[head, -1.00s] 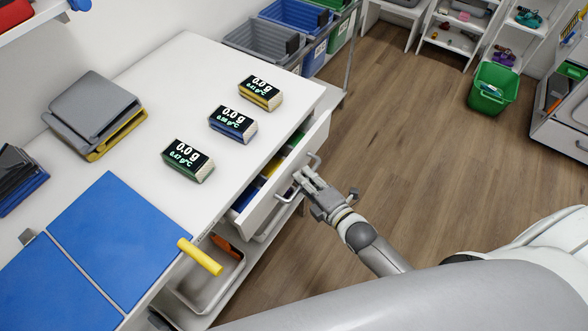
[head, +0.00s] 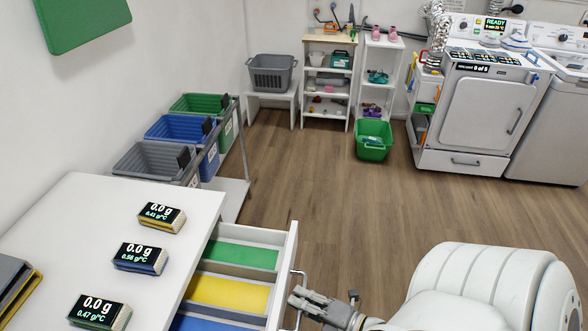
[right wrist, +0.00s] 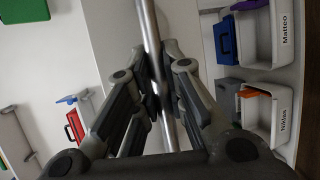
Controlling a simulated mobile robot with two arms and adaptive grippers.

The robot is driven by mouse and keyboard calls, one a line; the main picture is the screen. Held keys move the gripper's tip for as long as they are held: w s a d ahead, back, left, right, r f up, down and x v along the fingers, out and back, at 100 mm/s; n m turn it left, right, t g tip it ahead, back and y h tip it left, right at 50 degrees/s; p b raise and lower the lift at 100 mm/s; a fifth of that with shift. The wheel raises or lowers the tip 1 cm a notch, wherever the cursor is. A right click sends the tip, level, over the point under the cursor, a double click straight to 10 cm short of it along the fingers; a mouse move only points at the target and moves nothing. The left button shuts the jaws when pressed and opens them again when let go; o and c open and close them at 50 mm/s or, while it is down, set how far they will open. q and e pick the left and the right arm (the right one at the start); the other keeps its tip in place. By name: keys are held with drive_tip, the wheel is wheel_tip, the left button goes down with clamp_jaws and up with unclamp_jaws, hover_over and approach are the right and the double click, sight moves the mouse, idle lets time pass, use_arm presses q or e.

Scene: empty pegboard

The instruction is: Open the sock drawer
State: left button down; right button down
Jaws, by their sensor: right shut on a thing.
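The drawer (head: 284,262) stands pulled out from under the white table (head: 85,225). Green (head: 238,255), yellow (head: 230,291) and blue (head: 200,324) compartment floors show inside, and I see no socks in the part in view. My right gripper (head: 298,296) is at the metal handle (head: 299,277) on the drawer front. In the right wrist view its fingers (right wrist: 160,88) are shut around the handle bar (right wrist: 150,28). My left gripper is out of view.
Several scale blocks with displays (head: 140,258) stand on the table. Grey, blue and green bins (head: 180,133) stand on a rack behind it. A green basket (head: 373,140) is on the floor by the shelves. The wooden floor (head: 330,200) beyond the drawer is clear.

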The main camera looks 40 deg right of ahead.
drive_tip(key=c, duration=1.5)
unclamp_jaws()
drive_tip(key=shift+s, duration=0.15)
drive_tip(key=v, duration=1.1)
drive_tip(key=shift+s+d, duration=0.2)
drive_tip(key=shift+s, duration=0.2)
